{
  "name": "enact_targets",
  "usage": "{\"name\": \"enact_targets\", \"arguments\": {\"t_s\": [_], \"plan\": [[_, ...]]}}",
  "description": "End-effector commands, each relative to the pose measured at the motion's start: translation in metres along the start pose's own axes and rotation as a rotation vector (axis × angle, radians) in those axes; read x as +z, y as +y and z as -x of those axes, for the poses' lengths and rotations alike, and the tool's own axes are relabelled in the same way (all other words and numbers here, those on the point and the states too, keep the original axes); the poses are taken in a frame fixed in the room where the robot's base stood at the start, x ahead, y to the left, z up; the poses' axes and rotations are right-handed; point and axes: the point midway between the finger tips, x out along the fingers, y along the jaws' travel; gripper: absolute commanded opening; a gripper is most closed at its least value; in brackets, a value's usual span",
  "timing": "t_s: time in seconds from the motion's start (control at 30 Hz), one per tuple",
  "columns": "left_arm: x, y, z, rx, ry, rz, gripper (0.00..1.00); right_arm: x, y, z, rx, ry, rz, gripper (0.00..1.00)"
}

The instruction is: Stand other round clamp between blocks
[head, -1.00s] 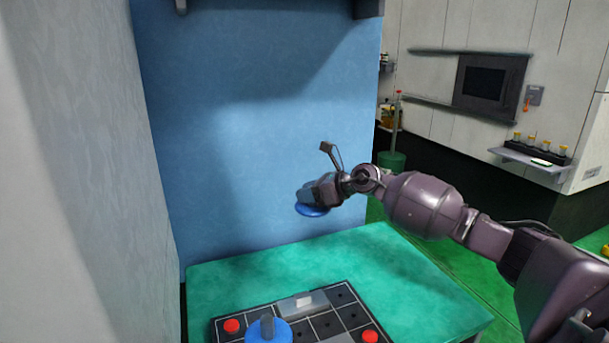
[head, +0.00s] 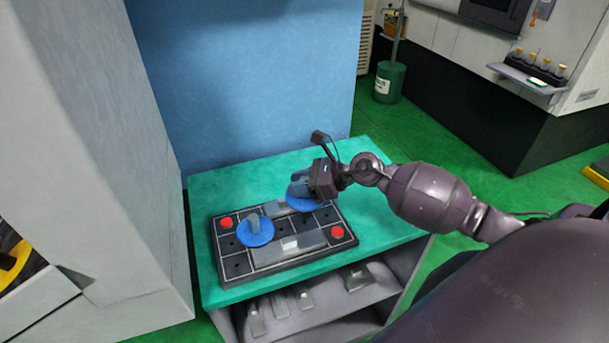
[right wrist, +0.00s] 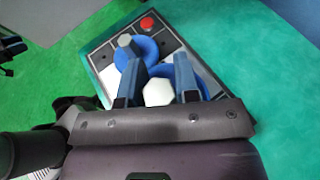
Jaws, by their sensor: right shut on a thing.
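One round clamp (head: 256,234), a blue disc with a grey upright handle, stands at the left of the black board. The other round clamp (head: 298,196) is in my right gripper (head: 313,184), over the board's back right part. I cannot tell whether its disc touches the board. In the right wrist view, the right gripper's fingers (right wrist: 158,84) are closed on its pale hexagonal handle (right wrist: 158,93), and the standing clamp (right wrist: 148,48) shows beyond. A long grey block (head: 290,244) lies along the board's front; another (head: 278,209) lies behind, partly hidden. My left gripper is out of view.
The black gridded board (head: 232,262) with red knobs (head: 226,222) (head: 337,232) lies on a green tabletop (head: 375,210). Blue and grey walls rise behind and left. A shelf (head: 325,305) below holds several grey parts. The tabletop right of the board is clear.

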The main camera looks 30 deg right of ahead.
Motion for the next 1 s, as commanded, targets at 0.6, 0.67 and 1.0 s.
{"name": "enact_targets", "arguments": {"t_s": [0.6,0.67,1.0], "plan": [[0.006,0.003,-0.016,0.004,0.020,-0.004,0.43,-0.024,-0.001,-0.011,0.002,-0.003,0.001,0.00],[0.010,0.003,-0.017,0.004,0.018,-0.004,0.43,-0.028,-0.001,-0.012,0.002,-0.003,0.001,0.00],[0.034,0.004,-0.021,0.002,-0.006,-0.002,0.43,-0.047,-0.001,-0.020,0.002,-0.002,-0.001,0.00]]}}
